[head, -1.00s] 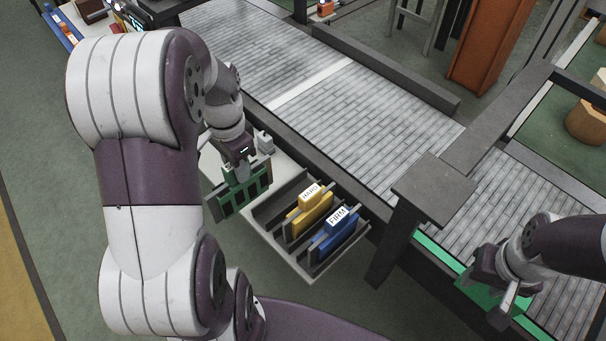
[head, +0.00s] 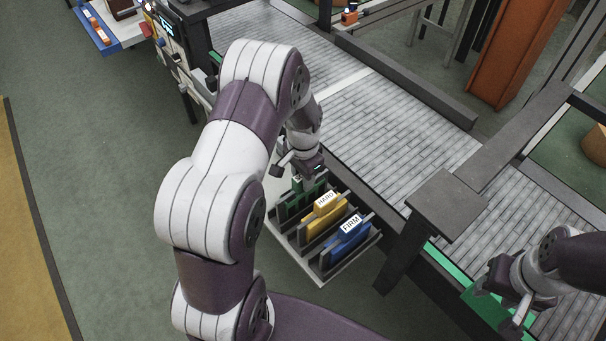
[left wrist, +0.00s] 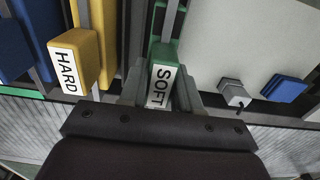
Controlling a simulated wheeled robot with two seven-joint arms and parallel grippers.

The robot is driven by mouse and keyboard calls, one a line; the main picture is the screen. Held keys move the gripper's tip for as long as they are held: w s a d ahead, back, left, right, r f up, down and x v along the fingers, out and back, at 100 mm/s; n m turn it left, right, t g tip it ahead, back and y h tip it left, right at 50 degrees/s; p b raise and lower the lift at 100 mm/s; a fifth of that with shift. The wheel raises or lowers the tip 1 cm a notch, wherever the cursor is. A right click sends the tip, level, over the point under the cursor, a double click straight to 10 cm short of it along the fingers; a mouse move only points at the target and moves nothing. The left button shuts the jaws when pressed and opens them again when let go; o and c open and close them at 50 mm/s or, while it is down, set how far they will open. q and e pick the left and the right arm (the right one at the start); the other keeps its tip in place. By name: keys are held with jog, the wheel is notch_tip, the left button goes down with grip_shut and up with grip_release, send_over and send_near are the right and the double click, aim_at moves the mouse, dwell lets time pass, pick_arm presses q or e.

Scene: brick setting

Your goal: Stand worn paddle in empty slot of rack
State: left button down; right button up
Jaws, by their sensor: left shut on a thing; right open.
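The green paddle (head: 297,187), labelled SOFT in the left wrist view (left wrist: 161,84), stands in the leftmost slot of the dark rack (head: 327,284). My left gripper (head: 301,170) is shut on its handle from above. Its lower part is hidden between the rack's dividers, so I cannot tell whether it rests on the bottom. The yellow paddle (head: 322,211), labelled HARD (left wrist: 93,62), and the blue paddle (head: 346,243), labelled FIRM, stand in the neighbouring slots. My right gripper (head: 500,300) is open and empty at the lower right.
A slatted conveyor (head: 400,125) runs behind the rack. A dark post with a flat top (head: 445,205) stands right of the rack. A grey block (left wrist: 234,94) and a blue pad (left wrist: 285,88) lie on the pale surface beside the rack.

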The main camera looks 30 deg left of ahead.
pick_arm(q)
jog(key=shift+f, duration=0.1)
jog(key=c, duration=0.8)
grip_release()
jog(key=shift+s, duration=0.1)
jog(key=shift+r, duration=0.45)
notch_tip(320, 180, up, 11)
jog(key=b, duration=0.2)
jog(key=s+d+n, duration=0.2)
jog(key=s+d, duration=0.2)
jog(key=s, duration=0.2)
jog(key=s+d+f+n+t, duration=0.1)
jog(key=s+d+n, duration=0.1)
jog(key=s+d, duration=0.2)
jog(key=s, duration=0.3)
jog(key=shift+s+d, duration=0.15)
jog(key=shift+s, duration=0.05)
